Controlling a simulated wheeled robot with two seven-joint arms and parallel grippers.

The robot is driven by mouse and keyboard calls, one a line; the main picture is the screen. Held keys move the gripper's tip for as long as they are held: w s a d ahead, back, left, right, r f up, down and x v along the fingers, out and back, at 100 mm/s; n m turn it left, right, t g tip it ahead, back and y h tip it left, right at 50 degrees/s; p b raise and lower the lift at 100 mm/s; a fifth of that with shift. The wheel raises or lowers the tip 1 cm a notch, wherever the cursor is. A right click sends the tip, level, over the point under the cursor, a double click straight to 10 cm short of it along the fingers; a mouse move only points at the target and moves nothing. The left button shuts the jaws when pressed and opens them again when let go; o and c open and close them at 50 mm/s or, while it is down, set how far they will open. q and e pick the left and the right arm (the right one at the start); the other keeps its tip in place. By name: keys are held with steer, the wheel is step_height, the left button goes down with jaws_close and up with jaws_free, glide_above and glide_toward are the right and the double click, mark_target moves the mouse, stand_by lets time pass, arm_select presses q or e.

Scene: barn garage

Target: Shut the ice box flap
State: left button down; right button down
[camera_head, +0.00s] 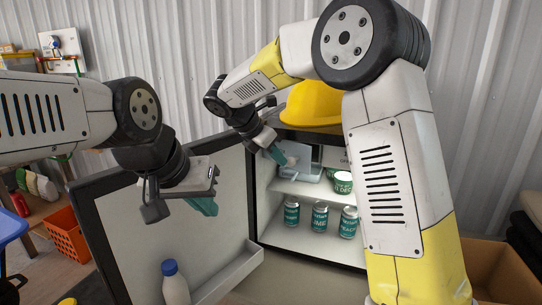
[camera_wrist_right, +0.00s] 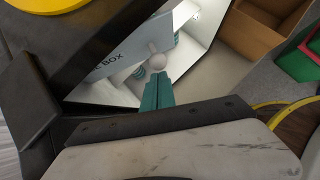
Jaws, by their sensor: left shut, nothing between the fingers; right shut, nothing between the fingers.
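The ice box flap (camera_head: 309,165) is a pale bluish panel with a round knob, in the top of the open fridge (camera_head: 300,238). In the right wrist view the flap (camera_wrist_right: 118,57) shows part of the lettering "ICE BOX", and its knob (camera_wrist_right: 157,62) lies just beyond my fingertips. The flap stands at an angle; how far open it is, I cannot tell. My right gripper (camera_head: 279,156) is shut and empty, close beside the knob; contact is unclear. It also shows in the wrist view (camera_wrist_right: 158,88). My left gripper (camera_head: 205,207) is shut and empty before the fridge door.
The fridge door (camera_head: 135,235) stands wide open at left, with a blue-capped white bottle (camera_head: 175,283) in its shelf. Several cans (camera_head: 320,217) and a green tub (camera_head: 342,182) stand inside. A yellow helmet (camera_head: 312,104) sits on top. A cardboard box (camera_head: 495,270) is at right.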

mark_target(301, 156)
steer(key=shift+w+d+f, duration=0.1)
steer(key=shift+w+d, duration=0.1)
steer(key=shift+d, duration=0.05)
steer(key=w+d+n, duration=0.1)
steer(key=w+d+n+t+y, duration=0.1)
steer(key=d, duration=0.1)
steer(key=w+d+n, duration=0.1)
steer(key=d, duration=0.1)
steer(key=shift+y, duration=0.4)
steer(key=shift+w+d+t, duration=0.25)
steer(key=shift+w+t, duration=0.05)
